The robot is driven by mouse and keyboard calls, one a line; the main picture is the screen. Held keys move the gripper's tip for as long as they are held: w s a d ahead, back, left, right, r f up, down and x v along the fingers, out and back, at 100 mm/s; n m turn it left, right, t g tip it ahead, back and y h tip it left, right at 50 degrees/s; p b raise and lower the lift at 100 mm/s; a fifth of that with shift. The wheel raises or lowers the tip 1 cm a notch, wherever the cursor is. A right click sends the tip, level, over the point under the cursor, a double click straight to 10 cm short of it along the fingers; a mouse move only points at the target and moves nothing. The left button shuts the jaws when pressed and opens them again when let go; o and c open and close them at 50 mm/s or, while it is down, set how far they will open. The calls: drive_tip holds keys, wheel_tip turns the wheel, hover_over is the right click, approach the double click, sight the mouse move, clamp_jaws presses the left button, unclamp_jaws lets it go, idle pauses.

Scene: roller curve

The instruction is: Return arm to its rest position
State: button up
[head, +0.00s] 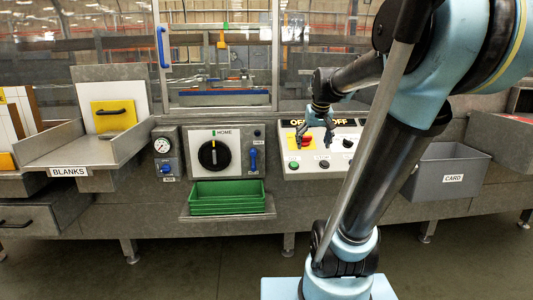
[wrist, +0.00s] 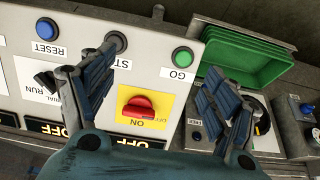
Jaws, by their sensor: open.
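My gripper (head: 318,131) is open and empty in front of the sloped control panel (head: 288,171). In the wrist view my gripper (wrist: 157,100) shows two spread blue-padded fingers with a gap between them. The red rotary switch (wrist: 139,107) on its yellow plate lies in that gap, beyond the fingers; I cannot tell how far. The green GO button (wrist: 183,57) is between the fingertips in the picture, on the panel behind. My blue-and-black arm reaches across the right half of the head view and hides part of the panel.
A green tray (head: 228,197) sits on a shelf below the HOME dial (head: 214,154). The BLANKS tray (head: 47,150) is at left and the grey CARD bin (head: 447,170) at right. A glazed guard with a blue handle (head: 162,47) stands behind. Floor in front is clear.

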drive_tip(key=s+f+g, duration=0.1)
drive_tip(key=s+f, duration=0.8)
drive_tip(key=s, duration=0.3)
drive_tip(key=s+f+g, duration=0.1)
drive_tip(key=s+f, duration=0.8)
drive_tip(key=s, duration=0.3)
drive_tip(key=shift+d+f+m+g, duration=0.15)
drive_tip(key=shift+f+m+g, duration=0.15)
drive_tip(key=shift+f, duration=0.05)
